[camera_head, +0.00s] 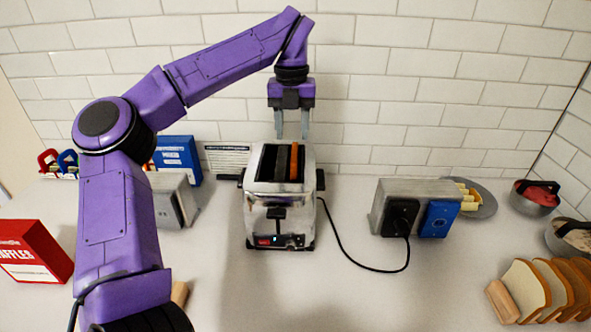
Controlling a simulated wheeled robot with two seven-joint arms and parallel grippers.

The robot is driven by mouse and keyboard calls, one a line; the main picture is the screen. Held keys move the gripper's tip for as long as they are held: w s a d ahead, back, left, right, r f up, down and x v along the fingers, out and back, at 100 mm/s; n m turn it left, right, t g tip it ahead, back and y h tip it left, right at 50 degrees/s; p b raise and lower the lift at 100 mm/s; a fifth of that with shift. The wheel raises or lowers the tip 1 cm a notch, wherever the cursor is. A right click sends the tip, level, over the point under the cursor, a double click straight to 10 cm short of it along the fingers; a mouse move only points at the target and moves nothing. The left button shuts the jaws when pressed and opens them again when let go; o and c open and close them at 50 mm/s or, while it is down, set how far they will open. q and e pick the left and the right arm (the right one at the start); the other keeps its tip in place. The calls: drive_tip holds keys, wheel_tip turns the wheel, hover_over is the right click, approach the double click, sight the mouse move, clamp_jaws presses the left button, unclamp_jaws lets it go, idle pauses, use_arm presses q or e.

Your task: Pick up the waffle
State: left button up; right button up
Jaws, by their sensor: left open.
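A silver toaster (266,212) stands upright on the counter, in the middle of the view. A thin orange-brown slice, which looks like the waffle (294,160), stands on edge in its right slot, with only its top edge showing. The rest of it is hidden in the toaster. My left gripper (291,130) points down just above the toaster, over the slots. Its two fingers are apart with nothing between them. The fingertips look close above the slice, but I cannot tell the exact gap. My right gripper is out of view.
A metal outlet box (387,192) with the toaster's black cord stands to the right. Sliced bread (548,287) lies at the front right. A red waffle box (33,250) is at the left, a blue box (180,158) behind. The tiled wall (400,90) closes the back.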

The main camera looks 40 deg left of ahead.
sight(295, 151)
use_arm(q)
drive_tip(key=f, duration=0.2)
drive_tip(key=f+p, duration=0.1)
drive_tip(key=f, duration=0.2)
drive_tip(key=shift+w+d+f, duration=0.25)
drive_tip(key=shift+w+f, duration=0.05)
drive_tip(key=shift+w, duration=0.1)
drive_tip(key=shift+s+f, duration=0.15)
drive_tip(key=shift+s+a, duration=0.1)
drive_tip(key=shift+s, duration=0.1)
drive_tip(key=shift+c, duration=0.3)
drive_tip(key=shift+w, duration=0.15)
clamp_jaws()
